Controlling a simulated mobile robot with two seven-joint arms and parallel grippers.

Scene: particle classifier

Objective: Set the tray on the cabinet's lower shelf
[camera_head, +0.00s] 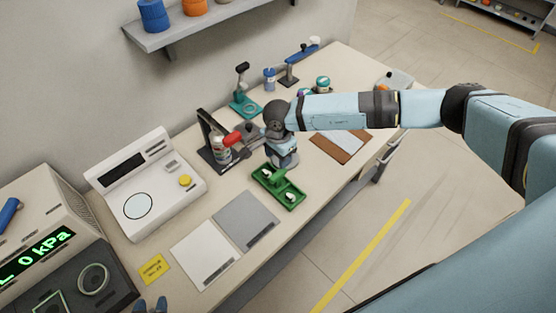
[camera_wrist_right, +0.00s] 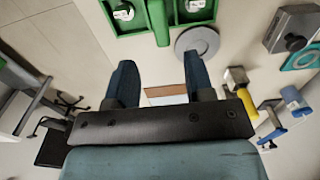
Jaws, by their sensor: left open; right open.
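The green tray (camera_head: 291,204) with a raised middle handle lies on the workbench, with small pale pieces in its compartments. It also shows at the top of the right wrist view (camera_wrist_right: 208,13). My right gripper (camera_head: 287,162) is just behind the tray in the head view, apart from it. In the right wrist view its fingers (camera_wrist_right: 161,82) are spread and nothing is between them. My left gripper (camera_head: 151,305) shows only its fingertips at the bottom edge, open and apart from the tray. A low shelf unit (camera_head: 510,14) stands at the far top right; I cannot tell whether it is the cabinet.
A white scale (camera_head: 148,180), a pressure box (camera_head: 40,222) and grey and white pads (camera_head: 246,219) lie left of the tray. The floor (camera_head: 420,250) beside the bench is clear.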

